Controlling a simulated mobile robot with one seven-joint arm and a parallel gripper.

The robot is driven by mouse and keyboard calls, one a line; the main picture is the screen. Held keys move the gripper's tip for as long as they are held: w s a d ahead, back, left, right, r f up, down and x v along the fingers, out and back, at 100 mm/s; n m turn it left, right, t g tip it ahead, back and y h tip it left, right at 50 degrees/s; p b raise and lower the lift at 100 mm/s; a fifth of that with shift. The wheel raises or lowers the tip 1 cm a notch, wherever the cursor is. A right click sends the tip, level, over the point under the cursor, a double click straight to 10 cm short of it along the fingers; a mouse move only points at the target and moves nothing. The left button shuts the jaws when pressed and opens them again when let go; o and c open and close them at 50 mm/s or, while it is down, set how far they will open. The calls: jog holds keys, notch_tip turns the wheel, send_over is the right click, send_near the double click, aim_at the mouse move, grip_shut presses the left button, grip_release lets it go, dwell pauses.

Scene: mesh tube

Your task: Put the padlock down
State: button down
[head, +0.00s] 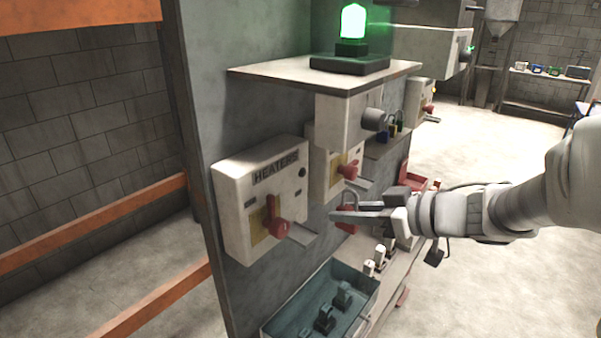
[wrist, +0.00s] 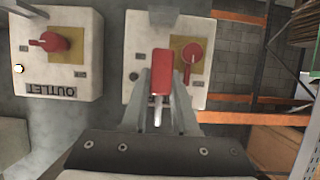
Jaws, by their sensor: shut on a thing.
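My gripper (head: 345,215) is shut on a red padlock. In the wrist view the padlock's red body (wrist: 161,68) lies between and beyond the fingertips (wrist: 162,88). It is held in the air in front of the panel, right of the HEATERS box (head: 262,195). In the wrist view a switch box with a red handle (wrist: 192,54) lies behind it. I cannot tell whether the padlock touches that box.
Below stands a teal open tray (head: 350,325) with several dark items. Small pale items (head: 380,258) stand on the ledge right of it. A red tray (head: 425,183) is farther back. The shelf with the green lamp (head: 352,28) overhangs above. Another switch box, OUTLET (wrist: 50,60), is beside.

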send_over(300, 235)
jog(key=shift+s+d, duration=0.1)
jog(key=shift+s, duration=0.05)
jog(key=shift+f, duration=0.65)
notch_tip(300, 235, down, 5)
jog(key=shift+f+b, duration=0.1)
jog(key=shift+b, duration=0.6)
jog(key=shift+f, duration=0.25)
jog(key=shift+f, duration=0.2)
jog(key=c, duration=0.7)
grip_release()
jog(key=shift+r, duration=0.1)
